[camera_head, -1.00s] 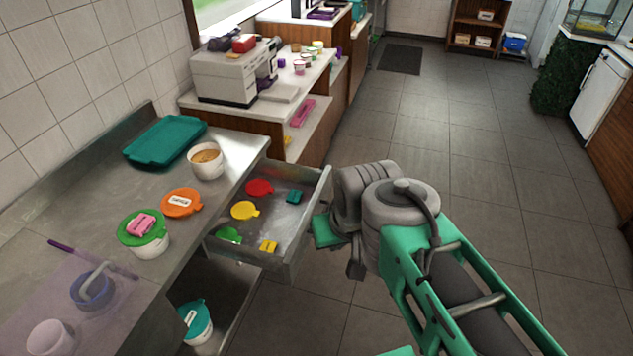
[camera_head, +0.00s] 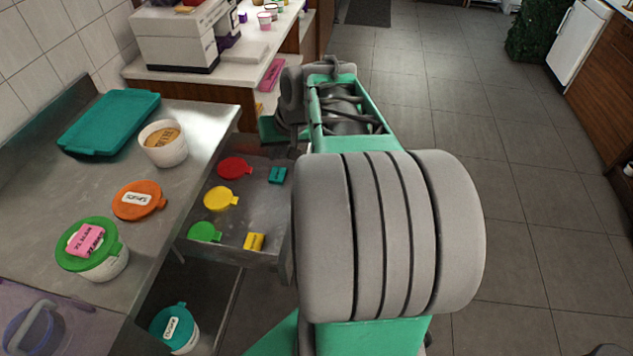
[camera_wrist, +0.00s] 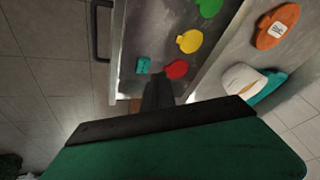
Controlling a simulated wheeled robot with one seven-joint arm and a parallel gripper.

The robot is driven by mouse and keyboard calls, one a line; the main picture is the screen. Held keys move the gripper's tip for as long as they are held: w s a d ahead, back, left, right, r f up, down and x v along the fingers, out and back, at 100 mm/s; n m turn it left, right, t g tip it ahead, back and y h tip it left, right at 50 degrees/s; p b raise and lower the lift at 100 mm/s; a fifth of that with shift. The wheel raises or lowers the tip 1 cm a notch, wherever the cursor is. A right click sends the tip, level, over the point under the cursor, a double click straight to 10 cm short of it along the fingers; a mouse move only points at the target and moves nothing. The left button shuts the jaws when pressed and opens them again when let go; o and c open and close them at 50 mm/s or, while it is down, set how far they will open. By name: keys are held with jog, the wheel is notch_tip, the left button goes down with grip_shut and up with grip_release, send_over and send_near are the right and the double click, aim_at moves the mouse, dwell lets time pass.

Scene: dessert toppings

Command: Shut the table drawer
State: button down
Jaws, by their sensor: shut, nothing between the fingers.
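The table drawer (camera_head: 227,252) stands open, pulled out to the right from under the steel table (camera_head: 180,240). It holds red, yellow and green round lids, a small teal piece and a small yellow piece. In the head view my arm hides the drawer's front. The wrist view shows the drawer (camera_wrist: 140,25) from above, with its dark bar handle (camera_wrist: 96,30) on the left. My gripper (camera_wrist: 158,82) is shut and empty, its dark fingers at the drawer's end near the red lid. I cannot tell whether they touch the drawer.
A teal tray (camera_head: 110,122), a white tub (camera_head: 163,152), an orange lid (camera_head: 139,200) and a green-lidded tub (camera_head: 92,255) are on the table. A teal-lidded tub (camera_head: 176,328) is below. A white counter (camera_head: 245,75) stands beyond. The floor (camera_head: 530,210) at right is clear.

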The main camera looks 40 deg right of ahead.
jog(key=s+d+f+m+t+b, duration=0.1)
jog(key=s+d+f+m+b, duration=0.15)
jog(key=d+f, duration=0.6)
jog(key=s+d+f+m+t+b, duration=0.1)
jog(key=s+d+f+m+b, duration=0.3)
jog(key=d, duration=0.8)
jog(key=w+a+f+n+p, duration=0.1)
jog(key=w+a+f+n, duration=0.1)
jog(key=w+f, duration=0.6)
jog(key=shift+w+a+f, duration=0.25)
jog(key=shift+w+a, duration=0.05)
jog(key=shift+w, duration=0.6)
